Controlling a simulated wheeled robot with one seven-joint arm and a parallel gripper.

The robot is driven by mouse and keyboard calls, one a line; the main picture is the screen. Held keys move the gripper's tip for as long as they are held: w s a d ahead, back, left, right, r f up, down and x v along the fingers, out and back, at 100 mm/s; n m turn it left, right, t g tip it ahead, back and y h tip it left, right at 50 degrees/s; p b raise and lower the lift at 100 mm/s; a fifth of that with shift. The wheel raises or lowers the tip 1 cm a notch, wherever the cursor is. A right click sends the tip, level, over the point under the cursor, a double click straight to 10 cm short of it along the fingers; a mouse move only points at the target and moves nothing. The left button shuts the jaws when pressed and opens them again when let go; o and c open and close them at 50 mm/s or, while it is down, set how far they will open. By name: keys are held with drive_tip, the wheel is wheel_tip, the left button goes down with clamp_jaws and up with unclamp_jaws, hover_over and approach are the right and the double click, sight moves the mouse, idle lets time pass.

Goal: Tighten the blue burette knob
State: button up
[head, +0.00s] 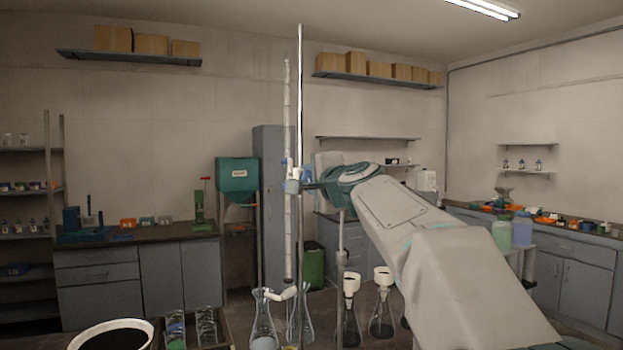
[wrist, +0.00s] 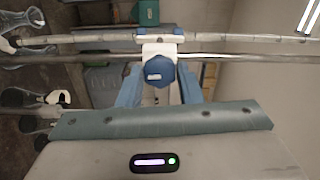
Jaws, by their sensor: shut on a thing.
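The blue burette knob (wrist: 160,71) sits on a white clamp body (wrist: 158,49) in the wrist view. The clamp is at the stand rod (wrist: 230,57) and the burette (wrist: 225,40), which run sideways across that view. My gripper (wrist: 160,86) is shut on the knob, with one blue finger on each side of it. In the head view the burette (head: 287,130) and the rod (head: 300,100) stand upright, and the clamp (head: 292,186) is at mid-height. My gripper (head: 308,180) reaches it from the right; the knob is hard to make out there.
Glass flasks (head: 264,322) stand below the burette, with a white stopcock (head: 281,295) near them. More flasks with white funnels (head: 351,284) stand to the right, below my arm. A black-filled white bowl (head: 112,336) is at the front left.

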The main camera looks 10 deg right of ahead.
drive_tip(key=shift+f+m, duration=0.1)
drive_tip(key=shift+m, duration=0.5)
drive_tip(key=o, duration=0.9)
drive_tip(key=shift+o, duration=0.2)
drive_tip(key=s+d+b, duration=0.2)
drive_tip(key=s+b, duration=0.1)
drive_tip(key=s, duration=1)
drive_tip(key=shift+s+d, duration=0.3)
